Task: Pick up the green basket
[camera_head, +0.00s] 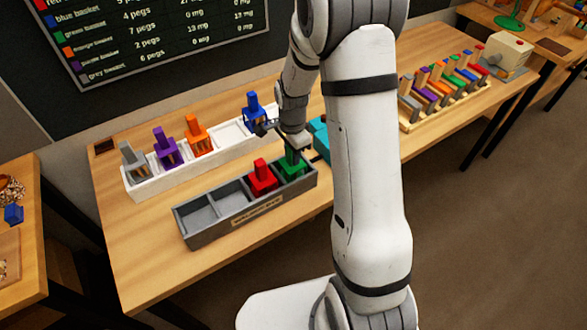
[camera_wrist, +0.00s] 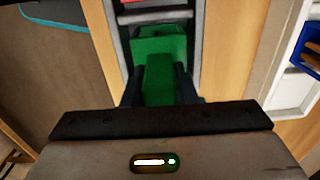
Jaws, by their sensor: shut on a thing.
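The green basket (camera_head: 292,166) sits in the right-end compartment of the dark grey tray (camera_head: 247,216) on the bench. Its upright green handle rises above the tray rim. My gripper (camera_head: 290,148) reaches down over it from behind and is shut on the handle. In the wrist view the green basket (camera_wrist: 160,45) fills the middle, with its handle between the two dark fingers of my gripper (camera_wrist: 160,85). The lower part of the basket is hidden by the tray walls.
The red basket (camera_head: 262,176) stands in the adjoining compartment; the two left compartments are empty. Behind, a white tray (camera_head: 150,187) holds grey, purple, orange and blue baskets. A teal object (camera_head: 320,138) lies close to the right, partly behind my arm. A peg rack (camera_head: 445,105) stands farther right.

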